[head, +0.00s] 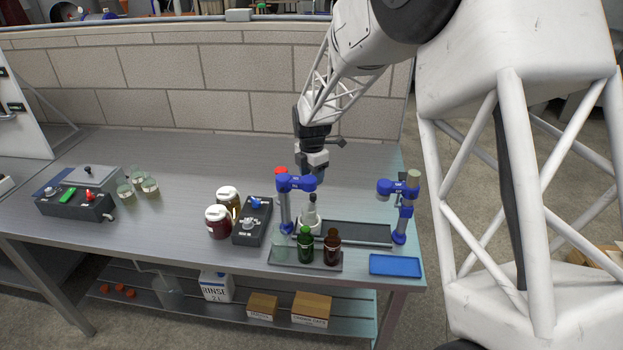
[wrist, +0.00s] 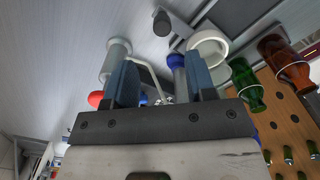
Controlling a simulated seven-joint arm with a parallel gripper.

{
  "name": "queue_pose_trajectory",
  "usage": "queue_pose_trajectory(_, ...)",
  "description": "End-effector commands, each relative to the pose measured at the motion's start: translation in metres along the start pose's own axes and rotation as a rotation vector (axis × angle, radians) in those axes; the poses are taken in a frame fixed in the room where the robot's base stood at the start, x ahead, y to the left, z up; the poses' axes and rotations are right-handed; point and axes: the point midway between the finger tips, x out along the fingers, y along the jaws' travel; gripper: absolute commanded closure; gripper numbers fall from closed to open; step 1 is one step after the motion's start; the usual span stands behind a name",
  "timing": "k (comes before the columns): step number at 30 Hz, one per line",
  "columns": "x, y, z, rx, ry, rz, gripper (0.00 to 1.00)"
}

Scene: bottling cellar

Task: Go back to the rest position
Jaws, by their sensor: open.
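My gripper (wrist: 158,85) is open, its two blue-grey fingers apart with nothing held between them. In the head view my gripper (head: 318,166) hangs above the back part of the bench, behind the blue clamp stand with the red top (head: 283,190). The metal bench (head: 165,175) lies below it. A green bottle (head: 305,247) and a brown bottle (head: 332,248) stand on a dark tray (head: 290,262) at the front. In the wrist view the green bottle (wrist: 243,82) and brown bottle (wrist: 280,62) show at the right.
A second blue stand (head: 402,205) is at the right, near a blue tray (head: 395,265). Two jars (head: 218,222) stand beside a dark control box (head: 252,222). Several glasses (head: 138,183) and another control box (head: 75,205) are at the left. The back-middle bench is clear before the block wall (head: 190,75).

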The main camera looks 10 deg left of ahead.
Motion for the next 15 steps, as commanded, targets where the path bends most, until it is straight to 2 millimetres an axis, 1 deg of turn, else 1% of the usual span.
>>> queue_pose_trajectory(10,-0.002,-0.001,0.0,0.005,-0.001,0.001,0.49)
queue_pose_trajectory(15,-0.012,-0.012,0.002,0.051,-0.003,0.007,0.49)
